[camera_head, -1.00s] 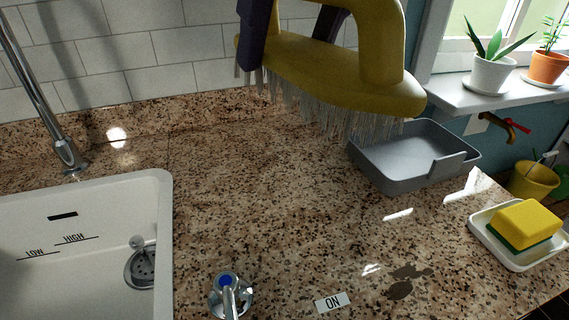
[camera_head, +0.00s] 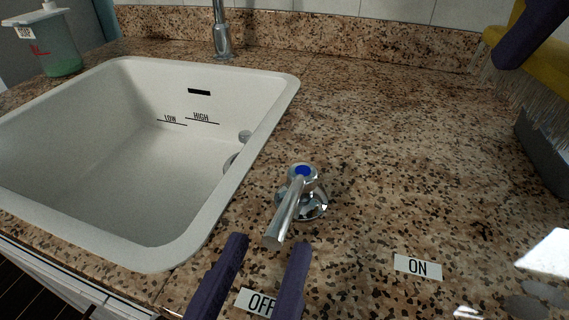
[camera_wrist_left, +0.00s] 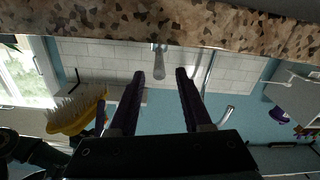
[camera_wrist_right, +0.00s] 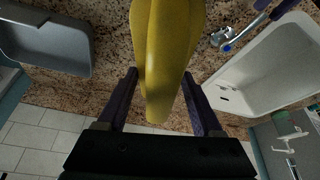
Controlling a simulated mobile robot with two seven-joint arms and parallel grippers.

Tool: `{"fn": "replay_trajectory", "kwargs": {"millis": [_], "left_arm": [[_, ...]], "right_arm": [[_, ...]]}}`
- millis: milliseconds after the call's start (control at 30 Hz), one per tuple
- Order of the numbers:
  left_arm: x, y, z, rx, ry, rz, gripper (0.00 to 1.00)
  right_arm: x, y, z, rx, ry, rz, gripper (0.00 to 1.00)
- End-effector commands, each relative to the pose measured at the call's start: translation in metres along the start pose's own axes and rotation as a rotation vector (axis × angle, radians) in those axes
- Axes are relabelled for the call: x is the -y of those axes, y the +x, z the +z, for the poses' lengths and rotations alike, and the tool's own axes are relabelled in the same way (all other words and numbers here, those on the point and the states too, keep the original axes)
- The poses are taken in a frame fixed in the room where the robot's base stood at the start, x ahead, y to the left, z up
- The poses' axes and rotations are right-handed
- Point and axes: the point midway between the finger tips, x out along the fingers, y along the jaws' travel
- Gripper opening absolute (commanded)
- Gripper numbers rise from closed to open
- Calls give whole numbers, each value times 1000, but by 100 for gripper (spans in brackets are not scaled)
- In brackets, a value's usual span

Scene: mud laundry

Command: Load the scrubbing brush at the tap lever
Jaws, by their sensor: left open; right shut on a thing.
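The tap lever (camera_head: 287,212) is a chrome handle with a blue cap on the counter, right of the sink, pointing toward the OFF label (camera_head: 256,302). My left gripper (camera_head: 270,243) is open and empty, its fingers just in front of the lever's end; the lever also shows between the fingers in the left wrist view (camera_wrist_left: 159,68). The yellow scrubbing brush (camera_head: 540,60) with pale bristles is at the upper right, held above the counter. In the right wrist view my right gripper (camera_wrist_right: 160,85) is shut on the brush (camera_wrist_right: 166,50). Part of the brush is cut off in the head view.
The white sink (camera_head: 120,150) with LOW and HIGH marks lies left of the lever. The ON label (camera_head: 418,267) is to the lever's right. A grey tray (camera_head: 540,150) stands at the right edge. A soap bottle (camera_head: 60,50) is at the back left. The middle counter is clear.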

Motion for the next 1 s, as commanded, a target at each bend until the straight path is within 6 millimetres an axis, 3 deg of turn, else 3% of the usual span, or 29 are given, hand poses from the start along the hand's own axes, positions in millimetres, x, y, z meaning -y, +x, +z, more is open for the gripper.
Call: {"fn": "replay_trajectory", "kwargs": {"millis": [200,600,1000], "left_arm": [[0,34,0,-1,0,0,49],[0,42,0,1,0,0,49],[0,42,0,1,0,0,4]], "right_arm": [[0,2,0,-1,0,0,16],[0,2,1,-1,0,0,16],[0,2,1,-1,0,0,16]]}}
